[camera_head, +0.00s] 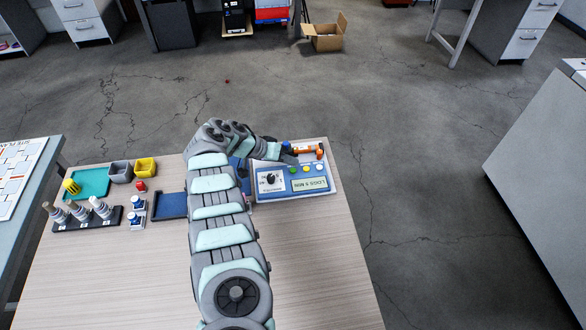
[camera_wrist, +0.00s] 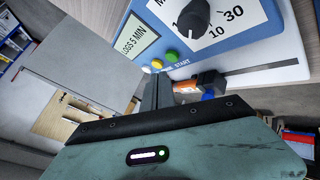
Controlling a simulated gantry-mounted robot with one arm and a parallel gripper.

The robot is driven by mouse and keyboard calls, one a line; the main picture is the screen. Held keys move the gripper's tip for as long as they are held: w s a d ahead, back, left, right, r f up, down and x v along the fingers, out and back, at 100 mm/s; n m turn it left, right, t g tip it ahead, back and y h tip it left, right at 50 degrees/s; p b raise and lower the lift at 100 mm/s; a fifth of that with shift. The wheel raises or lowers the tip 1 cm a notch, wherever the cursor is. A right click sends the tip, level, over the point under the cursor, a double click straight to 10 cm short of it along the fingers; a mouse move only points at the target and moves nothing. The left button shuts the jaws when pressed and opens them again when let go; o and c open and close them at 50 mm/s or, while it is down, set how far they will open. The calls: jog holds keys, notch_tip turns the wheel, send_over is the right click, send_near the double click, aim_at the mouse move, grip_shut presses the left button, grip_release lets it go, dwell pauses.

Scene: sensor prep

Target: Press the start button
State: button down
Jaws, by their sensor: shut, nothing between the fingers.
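The white and blue control box (camera_head: 262,193) stands at the right end of the table. Its panel has a dial knob (camera_head: 270,180), a display reading "LOGS 5 MIN" (camera_head: 310,185) and a row of green (camera_head: 293,169), yellow (camera_head: 306,168) and white buttons. In the wrist view the word START is printed beside the green button (camera_wrist: 172,55). My gripper (camera_head: 291,158) is shut and empty at the box's far edge, close to the green button. In the wrist view its fingertips (camera_wrist: 157,80) are near the button row; contact cannot be told.
An orange and blue object (camera_head: 305,149) lies just behind the buttons. On the table's left are a teal tray (camera_head: 92,182), grey (camera_head: 120,171) and yellow bins (camera_head: 146,167), and a dark rack (camera_head: 75,222) of bottles. A blue tray (camera_head: 170,206) lies beside my arm. The front table is clear.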

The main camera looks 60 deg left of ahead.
aim_at(290, 171)
jog(key=shift+r+p, duration=1.1)
jog(key=shift+r, duration=0.85)
